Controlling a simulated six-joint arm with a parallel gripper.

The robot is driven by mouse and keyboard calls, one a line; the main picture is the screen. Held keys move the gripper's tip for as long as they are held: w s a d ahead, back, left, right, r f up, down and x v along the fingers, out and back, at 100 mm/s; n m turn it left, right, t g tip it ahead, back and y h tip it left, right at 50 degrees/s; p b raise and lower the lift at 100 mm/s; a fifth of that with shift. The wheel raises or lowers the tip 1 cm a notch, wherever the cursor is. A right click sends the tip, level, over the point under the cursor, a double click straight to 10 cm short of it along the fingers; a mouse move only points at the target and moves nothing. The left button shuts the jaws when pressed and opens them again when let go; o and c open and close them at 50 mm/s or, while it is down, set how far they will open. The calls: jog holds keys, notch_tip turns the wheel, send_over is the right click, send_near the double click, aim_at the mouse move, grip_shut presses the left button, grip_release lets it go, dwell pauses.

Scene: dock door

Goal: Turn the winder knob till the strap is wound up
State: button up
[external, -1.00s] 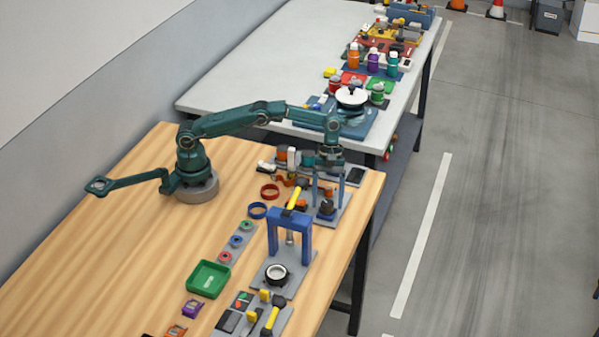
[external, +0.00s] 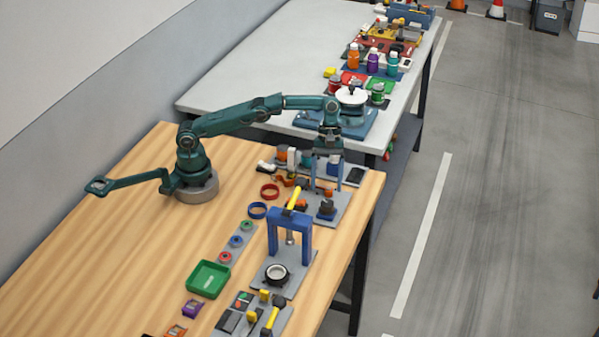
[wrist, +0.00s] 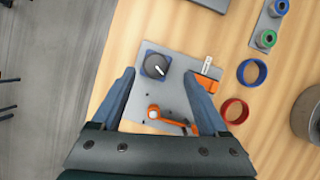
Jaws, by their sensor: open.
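The winder knob (wrist: 157,66) is a dark round knob with a white pointer mark, on a grey plate (wrist: 180,85). In the external view the knob (external: 326,208) stands near the table's right edge. An orange block (wrist: 207,82) with a white tab (wrist: 207,64) lies at the plate's right; which part is the strap, I cannot tell. My gripper (wrist: 159,73) is open and empty.
An orange curved piece (wrist: 172,121) lies on the plate between my fingers. A red ring (wrist: 235,111) and a blue ring (wrist: 252,72) lie beside it. A blue press frame (external: 290,230) stands close by; a green tray (external: 208,279) is further along the wooden table.

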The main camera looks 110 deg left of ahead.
jog(key=s+a+r, duration=0.6)
jog(key=a, duration=0.2)
dwell(0.4)
jog(key=m+t+y, duration=0.3)
jog(key=m+y, duration=0.3)
jog(key=m, duration=1)
send_over(327, 202)
jog(key=s+a, duration=0.1)
jog(key=a, duration=0.3)
notch_tip(327, 202, down, 7)
jog(key=shift+s+a+f, duration=0.1)
jog(key=shift+s, duration=0.05)
jog(key=d, duration=0.1)
jog(key=d+m, duration=0.1)
jog(key=d, duration=0.1)
jog(key=s+d+m, duration=0.1)
jog(key=d, duration=0.1)
jog(key=shift+r, duration=0.4)
jog(key=shift+w+f, duration=0.1)
jog(key=shift+f, duration=0.15)
jog(key=shift+x, duration=2.25)
